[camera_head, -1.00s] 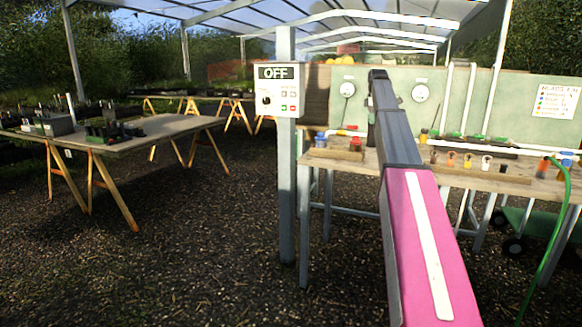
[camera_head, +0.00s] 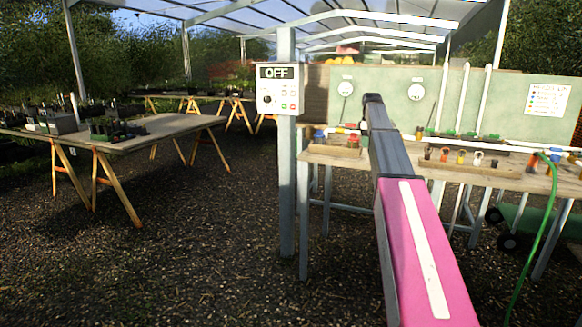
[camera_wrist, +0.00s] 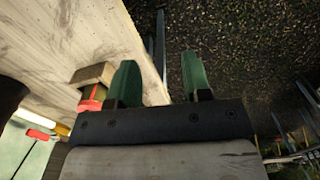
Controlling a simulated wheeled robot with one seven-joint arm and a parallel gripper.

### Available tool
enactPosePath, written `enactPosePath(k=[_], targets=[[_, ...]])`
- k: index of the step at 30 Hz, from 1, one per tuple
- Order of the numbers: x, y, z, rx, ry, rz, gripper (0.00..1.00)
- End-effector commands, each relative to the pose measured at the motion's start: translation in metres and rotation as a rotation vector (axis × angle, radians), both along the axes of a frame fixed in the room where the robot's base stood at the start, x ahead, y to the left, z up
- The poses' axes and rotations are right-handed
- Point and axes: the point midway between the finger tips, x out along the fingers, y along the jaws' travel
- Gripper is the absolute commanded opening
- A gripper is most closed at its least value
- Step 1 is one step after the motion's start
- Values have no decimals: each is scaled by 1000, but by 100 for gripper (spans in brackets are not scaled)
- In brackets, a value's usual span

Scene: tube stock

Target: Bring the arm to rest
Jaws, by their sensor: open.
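My arm, grey with a pink section (camera_head: 425,250), reaches forward over the front of the workbench (camera_head: 490,176). My gripper is hidden behind the arm in the head view. In the wrist view my gripper (camera_wrist: 161,72) has two green fingers standing well apart with nothing between them. The pale wooden bench top (camera_wrist: 70,45) is beyond and left of the fingers, and its edge passes between them in the picture. A small wooden block with a red part (camera_wrist: 92,92) shows just left of the left finger; I cannot tell whether they touch.
A post (camera_head: 287,200) with an OFF control box (camera_head: 278,90) stands left of the bench. A green hose (camera_head: 540,240) hangs at the right. Small coloured fittings (camera_head: 460,157) line the bench. A trestle table (camera_head: 150,135) is at left. Gravel between is clear.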

Motion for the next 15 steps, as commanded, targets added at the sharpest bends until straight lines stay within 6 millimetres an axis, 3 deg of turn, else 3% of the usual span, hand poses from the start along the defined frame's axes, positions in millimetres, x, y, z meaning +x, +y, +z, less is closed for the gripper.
enactPosePath(k=[8,15], targets=[[-59,33,-107,1,4,-170,45],[-138,71,-219,0,5,-394,45]])
